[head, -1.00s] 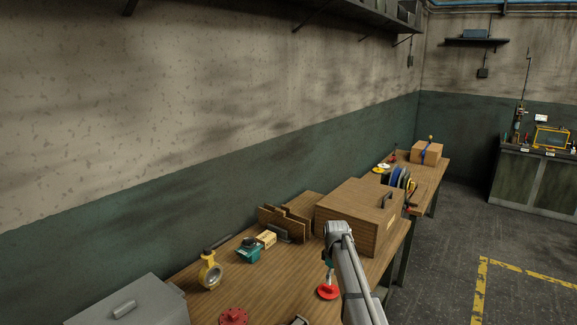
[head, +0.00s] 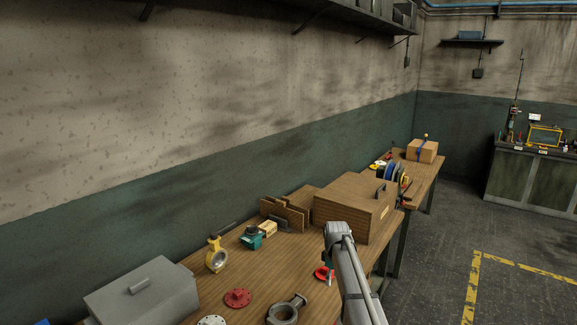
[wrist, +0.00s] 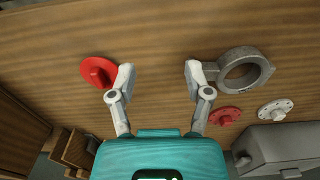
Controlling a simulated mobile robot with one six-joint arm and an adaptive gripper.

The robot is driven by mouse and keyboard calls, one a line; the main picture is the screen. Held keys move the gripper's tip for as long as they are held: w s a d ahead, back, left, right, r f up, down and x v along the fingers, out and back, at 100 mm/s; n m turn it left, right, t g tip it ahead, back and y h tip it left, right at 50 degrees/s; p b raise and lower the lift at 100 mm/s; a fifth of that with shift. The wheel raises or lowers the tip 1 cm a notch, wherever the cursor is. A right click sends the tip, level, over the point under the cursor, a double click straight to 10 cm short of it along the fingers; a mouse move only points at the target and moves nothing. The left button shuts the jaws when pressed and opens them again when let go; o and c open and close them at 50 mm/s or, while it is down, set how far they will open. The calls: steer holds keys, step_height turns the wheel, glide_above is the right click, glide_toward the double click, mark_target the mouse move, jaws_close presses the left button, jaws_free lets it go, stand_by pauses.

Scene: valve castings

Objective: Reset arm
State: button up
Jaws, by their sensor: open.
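My gripper (wrist: 159,80) is open in the wrist view, with its two fingers spread above the wooden bench (wrist: 150,35) and nothing between them. A red round part with a raised hub (wrist: 97,72) lies beside the left fingertip. A grey ring-shaped casting (wrist: 245,70) lies beside the right fingertip. In the head view my arm reaches over the bench and mostly hides the gripper. The red part (head: 321,272) shows just left of my arm there, and the grey casting (head: 285,311) lies nearer the front.
A wooden box (head: 350,208) stands beyond my arm. A grey metal box (head: 143,293), red flange (head: 238,298), pale flange (head: 211,321), yellow valve (head: 216,257) and teal part (head: 251,238) sit on the bench. The floor to the right (head: 430,235) is open.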

steer(key=s+f+m+b, duration=0.2)
steer(key=s+m, duration=0.1)
steer(key=s, duration=0.6)
steer(key=s+d+f+m+b, duration=0.1)
steer(key=s+f+m+b, duration=0.2)
steer(key=s, duration=0.7)
steer(key=s+f+m+b, duration=0.3)
steer(key=s+m, duration=0.1)
steer(key=s, duration=0.5)
steer(key=shift+s+d+f+m, duration=0.2)
steer(key=shift+d+m, duration=0.1)
